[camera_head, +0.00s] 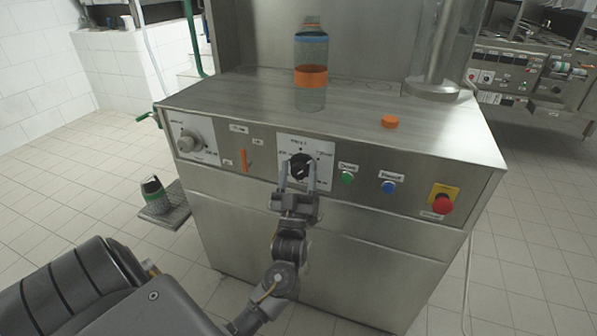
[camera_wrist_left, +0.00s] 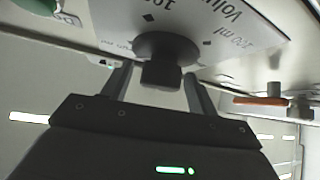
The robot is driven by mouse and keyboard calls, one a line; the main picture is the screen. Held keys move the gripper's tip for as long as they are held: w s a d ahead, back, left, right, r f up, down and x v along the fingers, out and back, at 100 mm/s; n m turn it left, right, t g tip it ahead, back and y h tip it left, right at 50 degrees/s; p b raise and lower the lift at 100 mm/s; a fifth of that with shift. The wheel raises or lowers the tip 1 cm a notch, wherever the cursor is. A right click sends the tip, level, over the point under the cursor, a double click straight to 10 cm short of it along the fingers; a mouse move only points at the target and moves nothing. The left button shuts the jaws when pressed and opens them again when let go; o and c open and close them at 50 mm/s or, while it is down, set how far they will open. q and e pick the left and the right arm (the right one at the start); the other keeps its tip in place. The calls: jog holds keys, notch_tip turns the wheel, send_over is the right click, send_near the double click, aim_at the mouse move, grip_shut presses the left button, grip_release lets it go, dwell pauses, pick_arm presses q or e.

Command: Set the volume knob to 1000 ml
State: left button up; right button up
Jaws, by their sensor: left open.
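The volume knob (camera_head: 301,162) is black and sits on a white dial plate (camera_head: 318,149) in the middle of the machine's front panel. In the left wrist view the knob (camera_wrist_left: 162,62) shows a round base with a raised grip, and the plate (camera_wrist_left: 225,25) shows "Volu…" and ml markings upside down. My left gripper (camera_head: 297,177) is open in front of the knob. Its fingers (camera_wrist_left: 157,80) stand on either side of the raised grip, with visible gaps. I cannot read the knob's setting. My right gripper is not in view.
A grey knob (camera_head: 190,142) and an orange lever (camera_head: 244,161) are left of the dial. Green (camera_head: 347,177) and blue (camera_head: 389,187) buttons and a red emergency stop (camera_head: 442,204) are right. A bottle (camera_head: 311,98) and an orange cap (camera_head: 389,121) stand on top.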

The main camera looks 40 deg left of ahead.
pick_arm(q)
jog(key=c, duration=1)
jog(key=shift+m+h, duration=0.3)
jog(key=shift+h, duration=0.1)
jog(key=shift+m+t, duration=0.3)
jog(key=shift+m, duration=0.1)
